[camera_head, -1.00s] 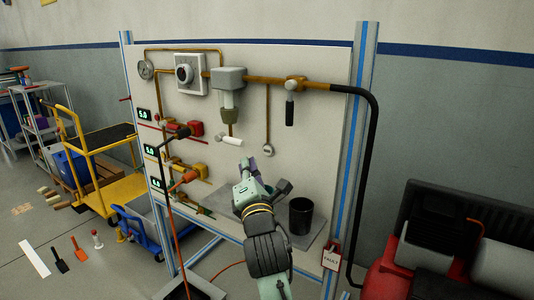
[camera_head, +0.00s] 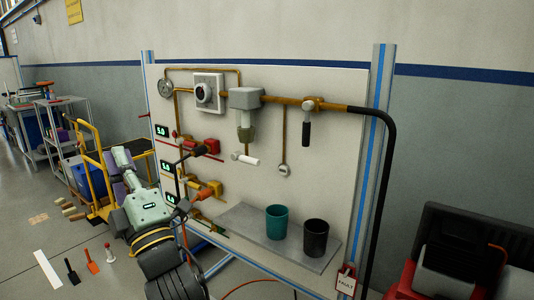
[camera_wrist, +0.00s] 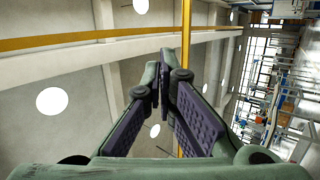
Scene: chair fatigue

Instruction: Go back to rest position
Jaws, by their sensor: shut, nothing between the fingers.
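My gripper (camera_head: 125,165) is in the left half of the head view, raised in front of the left side of the white panel and the yellow trolley. Its fingers point up and slightly left. In the wrist view my gripper (camera_wrist: 167,85) shows two purple ribbed pads close together with nothing between them. The gripper touches nothing that I can see.
The white panel (camera_head: 330,150) carries pipes, gauges and valves. Its grey shelf (camera_head: 245,222) holds a teal cup (camera_head: 277,222) and a black cup (camera_head: 316,238). A yellow trolley (camera_head: 90,150) stands at left. A red compressor (camera_head: 405,280) is at lower right. Tools lie on the floor at lower left.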

